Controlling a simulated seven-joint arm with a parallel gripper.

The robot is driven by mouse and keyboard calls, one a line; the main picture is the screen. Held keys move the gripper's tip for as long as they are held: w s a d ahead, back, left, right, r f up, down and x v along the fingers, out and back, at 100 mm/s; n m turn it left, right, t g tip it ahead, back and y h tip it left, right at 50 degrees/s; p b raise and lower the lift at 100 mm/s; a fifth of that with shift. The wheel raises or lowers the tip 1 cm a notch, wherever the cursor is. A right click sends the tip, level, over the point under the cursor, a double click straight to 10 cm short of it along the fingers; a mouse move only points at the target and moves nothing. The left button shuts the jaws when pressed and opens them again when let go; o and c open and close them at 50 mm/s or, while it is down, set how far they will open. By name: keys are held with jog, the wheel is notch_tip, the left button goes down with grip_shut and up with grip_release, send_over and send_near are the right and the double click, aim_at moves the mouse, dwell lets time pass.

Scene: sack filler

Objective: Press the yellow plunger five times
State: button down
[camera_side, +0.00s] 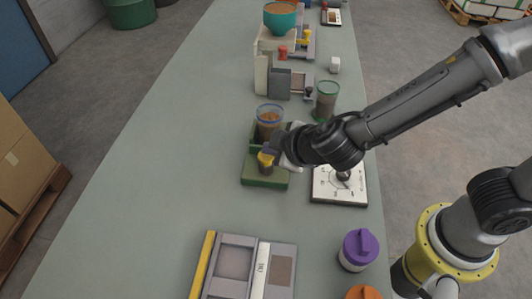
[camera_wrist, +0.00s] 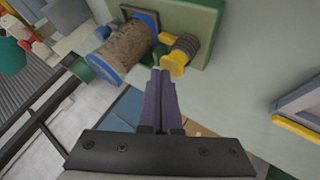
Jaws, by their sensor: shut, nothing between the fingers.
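The yellow plunger (camera_side: 265,159) stands on a green base (camera_side: 264,182) near the middle of the table. In the wrist view the yellow plunger (camera_wrist: 174,63) shows its yellow cap with a dark ribbed part beside it, on the green base (camera_wrist: 205,20). A clear container of brown grains (camera_side: 269,121) stands behind the plunger on the same base; it also shows in the wrist view (camera_wrist: 125,48). My gripper (camera_side: 270,150) is shut and empty. Its purple fingertips (camera_wrist: 160,72) are right at the yellow cap; I cannot tell whether they touch it.
A white dial board (camera_side: 352,195) lies right of the base, under my arm. A purple-lidded jar (camera_side: 358,249) stands at the front right. A grey tray with a yellow edge (camera_side: 232,264) lies in front. A green-rimmed cup (camera_side: 327,98) stands behind. The table's left side is clear.

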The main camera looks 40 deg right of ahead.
aim_at(270, 158)
jog(key=shift+r, duration=0.5)
jog(key=shift+r, duration=2.5)
